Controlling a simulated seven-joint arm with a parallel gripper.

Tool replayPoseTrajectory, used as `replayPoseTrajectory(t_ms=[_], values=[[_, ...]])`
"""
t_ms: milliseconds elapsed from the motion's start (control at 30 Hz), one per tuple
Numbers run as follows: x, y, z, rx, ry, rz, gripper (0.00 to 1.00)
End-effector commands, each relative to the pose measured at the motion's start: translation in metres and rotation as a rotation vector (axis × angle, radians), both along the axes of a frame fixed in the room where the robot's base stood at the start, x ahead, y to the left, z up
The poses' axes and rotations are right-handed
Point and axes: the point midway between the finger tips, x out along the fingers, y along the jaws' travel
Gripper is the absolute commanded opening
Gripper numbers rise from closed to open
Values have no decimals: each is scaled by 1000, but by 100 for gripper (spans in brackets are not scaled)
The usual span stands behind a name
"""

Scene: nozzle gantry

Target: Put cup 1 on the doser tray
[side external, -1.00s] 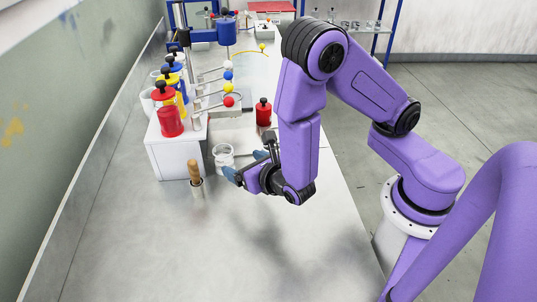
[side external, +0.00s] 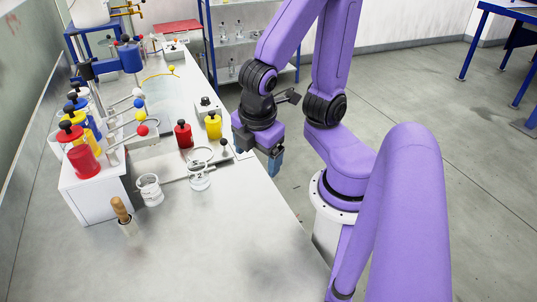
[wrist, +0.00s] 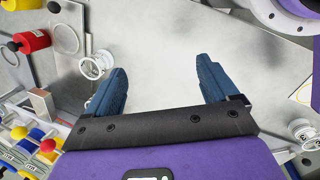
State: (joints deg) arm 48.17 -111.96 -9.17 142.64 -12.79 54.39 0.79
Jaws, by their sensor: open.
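One cup (side external: 150,190) stands upright at the left, near the white bottle stand. A grey metal surface (side external: 153,166) below the coloured-ball rods looks like the doser tray. My gripper (side external: 259,150) is open and empty at the bench's right edge, apart from both cups. In the wrist view, bare surface lies between its fingers (wrist: 160,72); a cup (wrist: 97,65) is left of them.
A red bottle (side external: 184,134) and a yellow bottle (side external: 213,125) stand behind the cups. Rods with coloured balls (side external: 141,131) jut out at the left. The front of the bench is clear.

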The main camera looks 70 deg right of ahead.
Motion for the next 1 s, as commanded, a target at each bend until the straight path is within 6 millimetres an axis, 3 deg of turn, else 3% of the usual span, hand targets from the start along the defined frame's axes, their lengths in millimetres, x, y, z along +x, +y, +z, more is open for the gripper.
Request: replayPoseTrajectory(t_ms=[167,200,233,700,867,1000], values=[[-26,13,15,186,64,-115,87],[-29,15,17,206,73,-127,74],[-30,16,18,216,77,-134,70],[-31,18,19,225,83,-139,70],[-13,24,16,172,64,-70,70],[26,39,11,52,28,82,70]])
